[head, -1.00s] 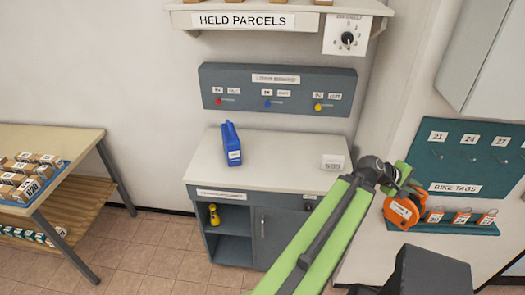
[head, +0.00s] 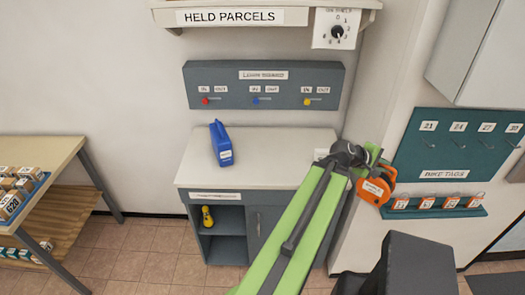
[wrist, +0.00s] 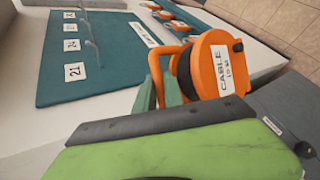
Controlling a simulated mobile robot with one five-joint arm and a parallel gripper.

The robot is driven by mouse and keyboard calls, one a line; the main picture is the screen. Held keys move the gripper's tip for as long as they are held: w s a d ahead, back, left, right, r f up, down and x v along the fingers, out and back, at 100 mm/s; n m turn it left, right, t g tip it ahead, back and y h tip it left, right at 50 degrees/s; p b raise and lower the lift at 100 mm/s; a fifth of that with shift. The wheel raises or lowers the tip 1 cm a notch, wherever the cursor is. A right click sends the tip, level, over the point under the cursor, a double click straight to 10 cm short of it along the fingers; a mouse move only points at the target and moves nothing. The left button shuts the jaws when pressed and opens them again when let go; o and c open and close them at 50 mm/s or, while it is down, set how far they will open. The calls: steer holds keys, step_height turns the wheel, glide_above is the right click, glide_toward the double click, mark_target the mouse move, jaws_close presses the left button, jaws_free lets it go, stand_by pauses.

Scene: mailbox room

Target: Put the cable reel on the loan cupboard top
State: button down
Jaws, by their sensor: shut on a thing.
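The orange cable reel (head: 374,190) hangs in my gripper to the right of the loan cupboard. In the wrist view, the reel (wrist: 211,68) shows its black core and white "CABLE" label. My gripper (wrist: 164,88) is shut on the reel's orange handle; in the head view the forearm and wrist partly hide it. The pale loan cupboard top (head: 275,155) is to the left of the reel. The top's right end is partly hidden by my arm.
The loan board (head: 262,85) with several small levers is above the cupboard. A yellow item (head: 207,217) sits in the cupboard's open shelf. The bike tags board (head: 455,150) and its ledge with orange tags are right of the reel. The middle of the cupboard top is clear.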

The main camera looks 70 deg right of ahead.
steer(key=w+d+r+n+t+h+p, duration=0.1)
steer(key=w+d+r+n+t, duration=0.15)
steer(key=w, duration=0.95)
steer(key=w+d+r+n+t+h+p, duration=0.1)
steer(key=w+d+n+t+h+p, duration=0.15)
steer(key=w, duration=0.95)
steer(key=w+d+r+n+t+h+p, duration=0.1)
steer(key=w+d+r+n+t, duration=0.15)
steer(key=w, duration=0.95)
steer(key=w+d+f+b, duration=0.5)
steer(key=w+f+b, duration=0.6)
steer(key=f, duration=0.1)
steer(key=shift+d+n+y, duration=0.3)
steer(key=shift+n+y, duration=0.05)
steer(key=c, duration=1.5)
jaws_free()
steer(key=shift+s, duration=0.1)
steer(key=shift+o, duration=0.2)
steer(key=shift+a+r, duration=0.1)
steer(key=shift+r, duration=0.05)
steer(key=p+v, duration=0.6)
steer(key=v, duration=0.6)
steer(key=shift+p, duration=0.35)
